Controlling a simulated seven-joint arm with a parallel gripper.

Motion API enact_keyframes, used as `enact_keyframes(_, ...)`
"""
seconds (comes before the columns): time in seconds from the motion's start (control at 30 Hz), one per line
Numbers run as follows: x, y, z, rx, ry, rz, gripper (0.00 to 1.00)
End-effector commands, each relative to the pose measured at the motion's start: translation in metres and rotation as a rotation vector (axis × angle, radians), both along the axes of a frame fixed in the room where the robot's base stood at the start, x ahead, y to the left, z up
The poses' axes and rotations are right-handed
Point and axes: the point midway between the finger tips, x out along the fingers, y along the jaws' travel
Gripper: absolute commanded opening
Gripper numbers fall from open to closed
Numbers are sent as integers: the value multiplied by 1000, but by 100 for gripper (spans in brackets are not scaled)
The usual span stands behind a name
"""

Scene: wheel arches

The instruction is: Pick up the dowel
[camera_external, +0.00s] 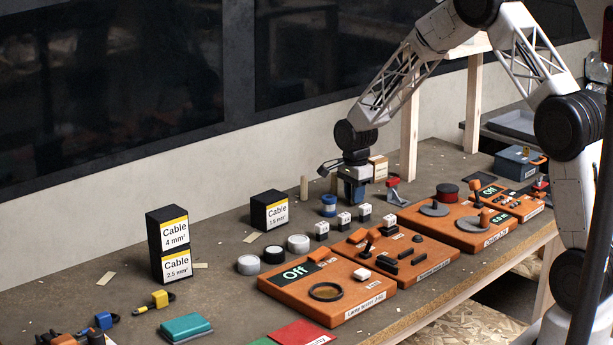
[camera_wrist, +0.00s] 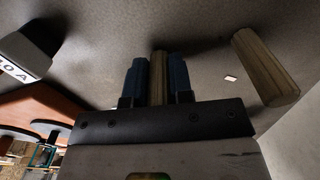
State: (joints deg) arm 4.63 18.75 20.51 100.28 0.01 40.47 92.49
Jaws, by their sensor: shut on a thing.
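My gripper (camera_external: 355,197) points down at the back of the workbench, its blue fingers low near the bench top. In the wrist view, the two blue fingers (camera_wrist: 159,80) are shut on a wooden dowel (camera_wrist: 159,72) that sits between them. Another light wooden dowel (camera_wrist: 266,68) stands apart, to the right of the fingers in that view. In the external view, one dowel (camera_external: 304,188) stands upright left of my gripper and another (camera_external: 334,183) shows just beside it. The fingers mostly hide the held dowel there, and I cannot tell whether it touches the bench.
Black cable boxes (camera_external: 269,211) stand to the left. A blue-and-white cylinder (camera_external: 328,205) and several white-topped blocks (camera_external: 343,221) are close in front of my gripper. A red-and-grey part (camera_external: 394,192) is on its right. Orange control panels (camera_external: 330,290) fill the front. A wall runs behind.

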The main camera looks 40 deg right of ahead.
Motion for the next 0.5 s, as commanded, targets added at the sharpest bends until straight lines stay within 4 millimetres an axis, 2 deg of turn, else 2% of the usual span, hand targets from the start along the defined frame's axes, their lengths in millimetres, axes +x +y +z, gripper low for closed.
enact_keyframes(0.27,0,0,2,0,-1,0,0)
enact_keyframes(0.5,0,0,17,0,-1,0,0)
